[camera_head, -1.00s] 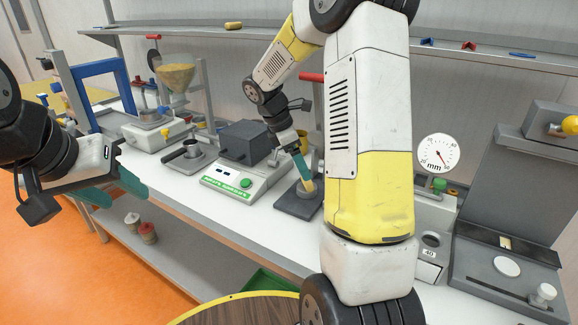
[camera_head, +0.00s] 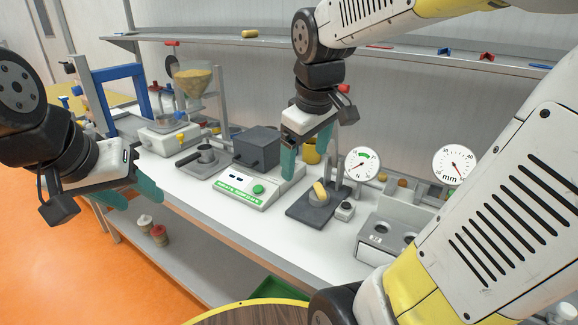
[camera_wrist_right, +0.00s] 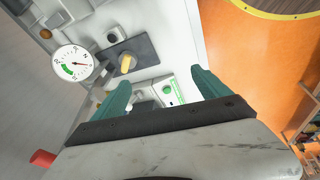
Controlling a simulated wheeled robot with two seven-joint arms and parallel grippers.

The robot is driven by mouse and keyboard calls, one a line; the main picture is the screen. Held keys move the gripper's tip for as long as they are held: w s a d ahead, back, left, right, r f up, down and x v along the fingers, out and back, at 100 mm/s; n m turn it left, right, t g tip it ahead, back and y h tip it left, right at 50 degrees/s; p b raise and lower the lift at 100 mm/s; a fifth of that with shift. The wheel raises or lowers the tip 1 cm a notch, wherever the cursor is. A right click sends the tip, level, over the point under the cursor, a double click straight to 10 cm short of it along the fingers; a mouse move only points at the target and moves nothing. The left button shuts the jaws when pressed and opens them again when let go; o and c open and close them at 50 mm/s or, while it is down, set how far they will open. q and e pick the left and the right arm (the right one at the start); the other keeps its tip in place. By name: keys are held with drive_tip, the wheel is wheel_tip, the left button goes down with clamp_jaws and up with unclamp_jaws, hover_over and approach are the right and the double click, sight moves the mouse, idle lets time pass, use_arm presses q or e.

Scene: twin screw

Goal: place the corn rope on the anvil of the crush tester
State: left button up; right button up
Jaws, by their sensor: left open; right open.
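The corn rope (camera_head: 320,190) is a short, stubby yellow piece. It stands slightly tilted on the round grey anvil (camera_head: 318,200) of the crush tester, above its dark base plate (camera_head: 301,208). In the right wrist view the corn rope (camera_wrist_right: 127,63) shows on the dark plate, beyond the fingers. My right gripper (camera_head: 306,150) is open and empty, above and to the left of the corn rope and apart from it. Its teal fingers stand wide in the right wrist view (camera_wrist_right: 161,88). My left gripper (camera_head: 133,193) is open and empty at the left, over the table's front edge.
A dial gauge (camera_head: 362,165) stands behind the tester. A scale with a green label (camera_head: 238,185) and a dark box (camera_head: 256,147) stand to its left. A grey block with holes (camera_head: 388,238) is to its right. The white table front (camera_head: 260,235) is clear.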

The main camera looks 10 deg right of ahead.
drive_tip(key=s+a+m+t+y, duration=0.2)
drive_tip(key=s+m, duration=0.4)
drive_tip(key=s, duration=0.1)
drive_tip(key=shift+a+r+t, duration=0.2)
drive_tip(key=shift+a+t, duration=0.1)
drive_tip(key=shift+a, duration=0.1)
drive_tip(key=shift+c, duration=0.5)
